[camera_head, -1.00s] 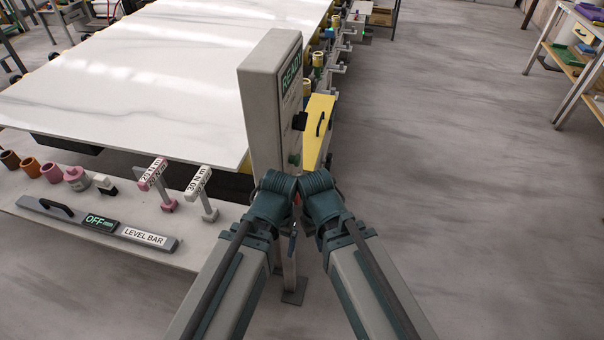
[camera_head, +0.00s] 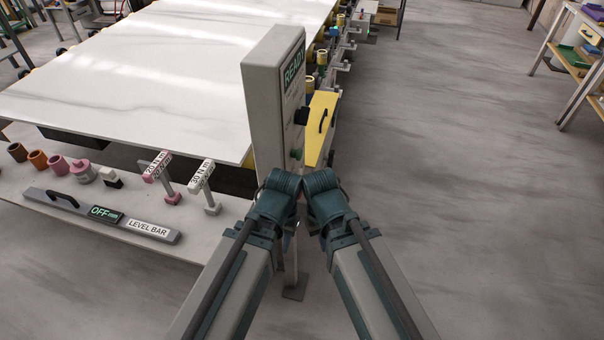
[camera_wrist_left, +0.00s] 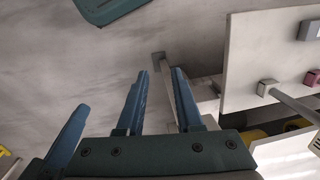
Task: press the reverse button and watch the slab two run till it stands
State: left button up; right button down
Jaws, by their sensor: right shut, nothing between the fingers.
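A grey control box (camera_head: 265,100) stands on a post right of the near slab corner. Its screen (camera_head: 293,68) reads READY. Below are a black knob-like part (camera_head: 301,116) and a small green button (camera_head: 297,153); I cannot read which is reverse. A white veined slab (camera_head: 150,75) lies flat behind. My left wrist (camera_head: 281,183) and right wrist (camera_head: 321,183) are close together below the box face, hiding its lower part. Fingertips are hidden in the head view. In the left wrist view, my left gripper (camera_wrist_left: 159,72) is open and empty, pointing toward the floor.
A yellow box (camera_head: 320,125) is behind the control box. Roller supports line the slab's right edge. Floor (camera_head: 460,200) is clear to the right.

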pick_arm(q)
grip_shut()
dwell(1.2)
